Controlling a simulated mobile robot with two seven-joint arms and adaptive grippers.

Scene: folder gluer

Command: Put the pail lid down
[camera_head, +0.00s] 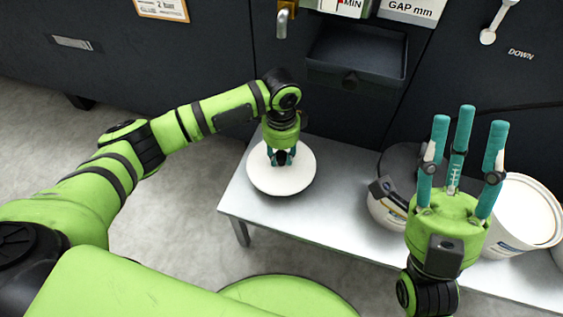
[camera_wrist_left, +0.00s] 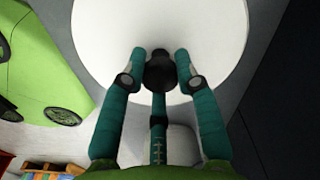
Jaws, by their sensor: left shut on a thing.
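The pail lid (camera_head: 285,180) is a round white disc with a dark knob at its middle. It is at the left end of the grey bench in the head view, roughly level; I cannot tell whether it touches the bench top. My left gripper (camera_head: 281,158) points down over the lid and is shut on its knob. The left wrist view shows the black knob (camera_wrist_left: 160,72) between my teal fingers, with the white lid (camera_wrist_left: 160,30) behind it. My right gripper (camera_head: 468,125) points up at the right, its three fingers spread and empty.
The grey bench (camera_head: 345,215) has clear room right of the lid. A dark machine with a tray (camera_head: 357,60) rises behind the bench.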

